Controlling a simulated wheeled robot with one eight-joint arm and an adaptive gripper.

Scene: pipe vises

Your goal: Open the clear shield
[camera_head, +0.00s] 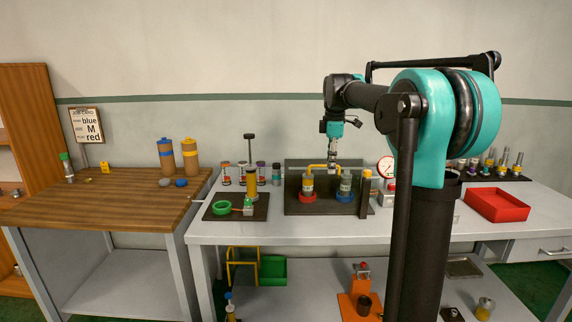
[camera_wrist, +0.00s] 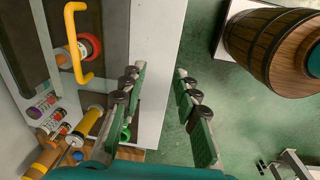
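The vise station (camera_head: 291,209) is a dark base on the white bench with a dark back panel. On it stand two grey cylinders with yellow tops, one in a red ring (camera_head: 308,198) and one in a blue ring (camera_head: 345,197). A yellow bar handle (camera_head: 322,167) spans in front of them; it also shows in the wrist view (camera_wrist: 72,45). The clear shield is hard to make out, so I cannot tell its exact position. My gripper (camera_head: 332,154) hangs above the station. In the wrist view its fingers (camera_wrist: 160,71) are apart and empty, with the handle to their left.
A dark tray (camera_head: 215,211) with a green ring (camera_head: 222,208) lies left of the station. A yellow cylinder (camera_head: 367,184) and a gauge (camera_head: 386,167) stand at its right. A red tray (camera_head: 497,205) lies farther right. A barrel (camera_wrist: 262,45) stands on the floor.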

